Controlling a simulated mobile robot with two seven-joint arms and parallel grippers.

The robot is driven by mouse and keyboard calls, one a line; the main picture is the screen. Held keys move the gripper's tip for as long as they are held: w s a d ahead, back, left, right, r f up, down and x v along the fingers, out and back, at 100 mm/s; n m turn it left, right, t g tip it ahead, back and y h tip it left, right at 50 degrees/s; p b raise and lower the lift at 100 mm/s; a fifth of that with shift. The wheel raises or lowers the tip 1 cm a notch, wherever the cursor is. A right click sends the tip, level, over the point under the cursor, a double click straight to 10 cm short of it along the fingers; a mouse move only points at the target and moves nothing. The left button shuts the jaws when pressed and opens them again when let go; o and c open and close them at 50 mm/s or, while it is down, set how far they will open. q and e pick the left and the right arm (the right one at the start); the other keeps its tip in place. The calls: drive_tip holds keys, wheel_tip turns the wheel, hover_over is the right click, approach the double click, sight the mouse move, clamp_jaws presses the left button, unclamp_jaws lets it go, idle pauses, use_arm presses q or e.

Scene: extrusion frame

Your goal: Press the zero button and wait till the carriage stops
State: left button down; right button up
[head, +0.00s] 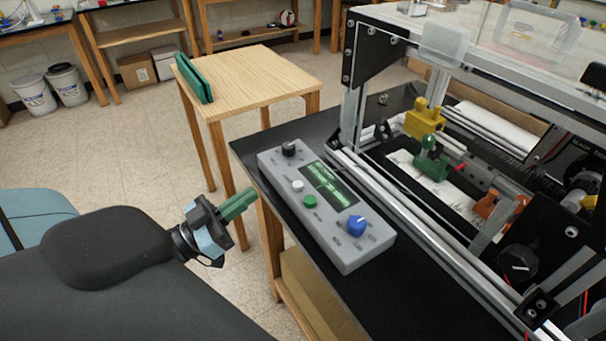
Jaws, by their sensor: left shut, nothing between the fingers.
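A grey control box (340,257) lies on the black bench top, left of the extrusion frame. It has a lit green display (329,185), a white button (297,186), a green button (309,201), a black knob (289,148) and a blue knob (357,225). Its labels are too small to read, so I cannot tell which button is zero. My left gripper (246,199) has green fingers, shut and empty, left of the box and apart from it. Inside the frame are a yellow block (425,121), a green block (431,162) and an orange part (490,207); I cannot tell which is the carriage. My right gripper is out of view.
The metal extrusion frame (425,230) rises close to the right of the box. A wooden table (255,80) stands behind left, with a dark green object (194,79) at its edge. Bins (68,86) and a cardboard box (136,71) stand farther back. Floor shows between table and bench.

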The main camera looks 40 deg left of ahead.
use_arm(q)
wheel_tip(320, 180, up, 4)
drive_tip(key=p, duration=0.2)
hover_over(287, 192)
drive_tip(key=shift+w, duration=0.2)
wheel_tip(287, 192, down, 3)
drive_tip(key=shift+s+f, duration=0.1)
drive_tip(key=shift+f, duration=0.7)
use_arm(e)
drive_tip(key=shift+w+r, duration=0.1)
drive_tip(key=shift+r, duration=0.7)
